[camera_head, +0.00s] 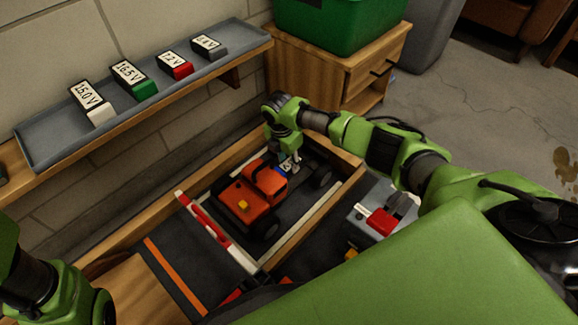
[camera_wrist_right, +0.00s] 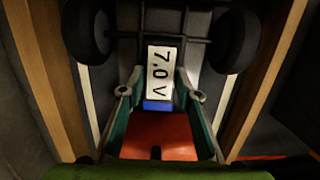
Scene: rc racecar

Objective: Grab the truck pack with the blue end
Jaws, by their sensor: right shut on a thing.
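The orange truck (camera_head: 252,198) sits in a wood-edged bay, with its dark rear bed toward the upper right. The truck pack, a white block labelled 7.0 V with a blue end (camera_wrist_right: 158,105), lies in the bed behind the orange cab (camera_wrist_right: 155,135). My right gripper (camera_head: 290,165) reaches down over the bed. In the right wrist view its two fingers (camera_wrist_right: 160,98) are on either side of the pack, shut on it at the blue end. In the head view the gripper mostly hides the pack. Only part of my left arm shows at the lower left; its fingers are out of view.
A grey shelf tray (camera_head: 50,148) holds packs with white (camera_head: 93,105), green (camera_head: 134,80), red (camera_head: 175,66) and dark grey (camera_head: 208,46) ends. A red-and-white barrier (camera_head: 215,232) lies beside the truck. A green bin (camera_head: 340,22) stands on a wooden cabinet (camera_head: 330,65).

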